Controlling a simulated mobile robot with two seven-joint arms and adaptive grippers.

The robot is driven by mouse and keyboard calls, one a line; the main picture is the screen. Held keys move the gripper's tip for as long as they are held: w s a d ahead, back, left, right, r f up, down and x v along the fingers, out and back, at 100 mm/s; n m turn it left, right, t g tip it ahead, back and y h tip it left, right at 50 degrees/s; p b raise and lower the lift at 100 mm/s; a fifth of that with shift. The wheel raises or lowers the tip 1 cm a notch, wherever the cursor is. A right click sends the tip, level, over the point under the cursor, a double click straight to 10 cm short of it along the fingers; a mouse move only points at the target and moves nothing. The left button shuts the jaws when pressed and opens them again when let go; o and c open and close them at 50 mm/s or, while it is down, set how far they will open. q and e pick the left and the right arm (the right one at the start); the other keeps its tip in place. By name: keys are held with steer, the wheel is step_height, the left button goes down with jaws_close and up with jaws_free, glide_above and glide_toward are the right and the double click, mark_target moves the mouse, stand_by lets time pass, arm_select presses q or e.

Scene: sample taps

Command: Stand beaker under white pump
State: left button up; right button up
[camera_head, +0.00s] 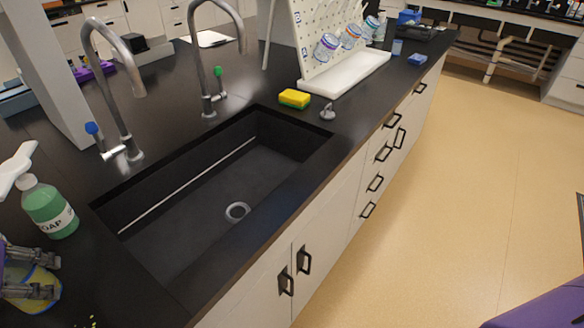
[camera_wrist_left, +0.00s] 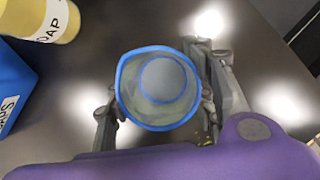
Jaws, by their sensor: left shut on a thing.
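The beaker (camera_head: 40,298), clear with a blue rim and a yellowish tint, is at the lower left of the head view. My left gripper (camera_head: 32,276) is shut on it, with its fingers on both sides. In the left wrist view I look into the beaker's round opening (camera_wrist_left: 158,88) between the fingers. The green soap bottle (camera_head: 48,207) with its white pump (camera_head: 16,168) stands on the counter just behind the beaker. The beaker is apart from the bottle and not under the spout. I cannot tell whether its base touches the counter. My right gripper is not in view.
A black sink (camera_head: 190,200) is right of the bottle, with two tall grey taps (camera_head: 118,90) behind it. A yellow-green sponge (camera_head: 294,98) and a drying rack (camera_head: 345,75) are farther along. A blue box (camera_wrist_left: 12,85) is at the left of the wrist view.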

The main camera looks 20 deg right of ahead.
arm_select(q)
steer(key=shift+f, duration=0.1)
steer(key=o, duration=1)
steer(key=shift+r, duration=0.45)
steer(key=v, duration=1.1)
steer(key=shift+s+r+p, duration=0.15)
steer(key=shift+r+p, duration=0.1)
steer(key=shift+p, duration=0.1)
